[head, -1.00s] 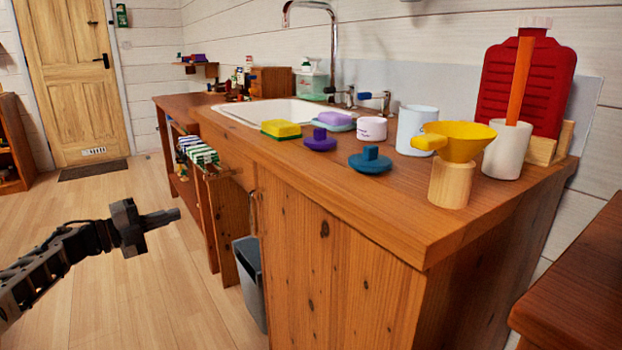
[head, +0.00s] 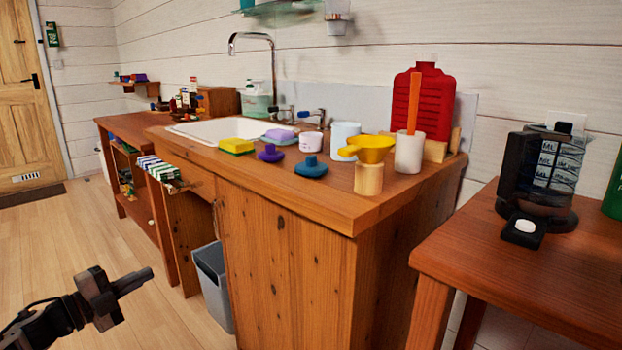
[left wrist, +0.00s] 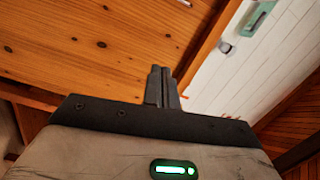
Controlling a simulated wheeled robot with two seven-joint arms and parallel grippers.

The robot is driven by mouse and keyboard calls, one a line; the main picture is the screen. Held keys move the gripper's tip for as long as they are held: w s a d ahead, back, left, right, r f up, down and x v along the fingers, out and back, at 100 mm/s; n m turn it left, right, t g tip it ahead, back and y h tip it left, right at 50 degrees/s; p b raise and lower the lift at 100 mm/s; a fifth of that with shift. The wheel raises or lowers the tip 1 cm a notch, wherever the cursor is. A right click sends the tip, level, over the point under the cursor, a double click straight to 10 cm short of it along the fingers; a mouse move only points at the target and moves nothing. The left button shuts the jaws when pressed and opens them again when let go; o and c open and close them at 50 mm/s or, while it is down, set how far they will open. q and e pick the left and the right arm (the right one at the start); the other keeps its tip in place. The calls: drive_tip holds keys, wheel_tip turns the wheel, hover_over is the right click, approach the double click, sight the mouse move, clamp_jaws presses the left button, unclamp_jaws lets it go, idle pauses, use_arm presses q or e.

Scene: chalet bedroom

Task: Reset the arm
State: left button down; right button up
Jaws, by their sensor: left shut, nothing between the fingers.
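My left gripper (head: 134,282) is at the lower left of the head view, over the wooden floor and in front of the sink counter. Its fingers are together with nothing between them. It is apart from the counter and from the things on it. In the left wrist view its shut fingers (left wrist: 162,86) point at brown wood panelling with dark knots. My right gripper is not in view.
The wooden counter (head: 285,260) holds a sink, a yellow sponge (head: 237,146), a yellow funnel (head: 370,148) and a red container (head: 425,100). A grey bin (head: 214,285) stands below. A side table (head: 440,255) bears a black device (head: 540,175). Floor at left is clear.

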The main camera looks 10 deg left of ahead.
use_arm(q)
drive_tip(key=s+d+n+y+p, duration=0.2)
drive_tip(key=s+d+n+p, duration=0.35)
drive_tip(key=d, duration=0.35)
drive_tip(key=s+d+n+y+p, duration=0.2)
drive_tip(key=s+d+n+p, duration=0.4)
drive_tip(key=d, duration=0.4)
drive_tip(key=s+d+r+n+g+y+p, duration=0.1)
drive_tip(key=s+d+r+n+g+p, duration=0.1)
drive_tip(key=s, duration=0.5)
drive_tip(key=s+d+r+n+g+y+p, duration=0.1)
drive_tip(key=s+d+r+n+g+p, duration=0.2)
drive_tip(key=s+d+n+p, duration=0.3)
drive_tip(key=shift+s+d+r+p, duration=0.45)
drive_tip(key=shift+s+r+p, duration=0.25)
drive_tip(key=shift+s+p, duration=0.4)
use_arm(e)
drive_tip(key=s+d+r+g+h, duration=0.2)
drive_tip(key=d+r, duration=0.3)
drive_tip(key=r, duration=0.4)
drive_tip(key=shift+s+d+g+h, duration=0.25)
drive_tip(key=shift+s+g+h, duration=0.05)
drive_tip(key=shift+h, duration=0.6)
